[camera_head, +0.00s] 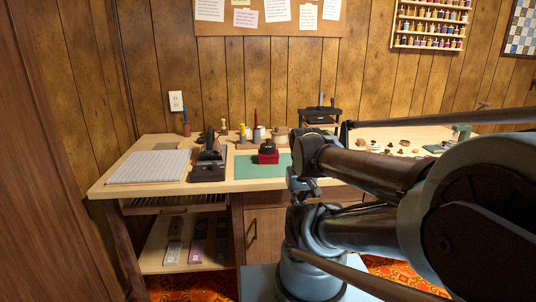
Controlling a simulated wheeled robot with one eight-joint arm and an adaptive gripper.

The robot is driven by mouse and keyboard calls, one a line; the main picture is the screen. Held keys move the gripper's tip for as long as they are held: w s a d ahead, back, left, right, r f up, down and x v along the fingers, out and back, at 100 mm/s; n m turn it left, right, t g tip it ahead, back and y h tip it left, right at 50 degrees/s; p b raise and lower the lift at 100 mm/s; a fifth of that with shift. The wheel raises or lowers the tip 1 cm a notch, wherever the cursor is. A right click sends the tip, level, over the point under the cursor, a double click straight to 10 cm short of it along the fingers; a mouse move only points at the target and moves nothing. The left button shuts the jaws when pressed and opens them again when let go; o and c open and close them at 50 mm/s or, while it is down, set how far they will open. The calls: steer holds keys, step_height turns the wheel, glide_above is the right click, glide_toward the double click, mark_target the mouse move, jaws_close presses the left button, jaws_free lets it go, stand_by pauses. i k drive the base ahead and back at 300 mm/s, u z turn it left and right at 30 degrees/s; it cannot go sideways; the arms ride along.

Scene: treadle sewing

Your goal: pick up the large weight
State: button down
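I cannot tell for certain which thing is the large weight. A dark rounded object (268,147) sits on a red block (268,158) on the green mat (246,167), near the middle of the workbench. A dark upright piece (211,150) stands on a dark board to its left. My gripper (303,188) seems to be the small dark end below my arm's bend, at the bench's front edge. It is apart from the red block, to its right and lower in the picture. My arm hides part of it, and its fingers are too small to read.
A light grey ribbed panel (150,167) lies at the left of the workbench (115,170). Spools and small tools (259,133) stand along the back. Small pieces (400,147) lie at the right. A black stand (320,116) rises at the back. My arm blocks the right side.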

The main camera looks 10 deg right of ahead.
mark_target(267, 149)
steer(key=u, duration=1.05)
steer(key=k, duration=1.4)
steer(key=z, duration=1.05)
steer(key=i, duration=1)
steer(key=u, duration=0.05)
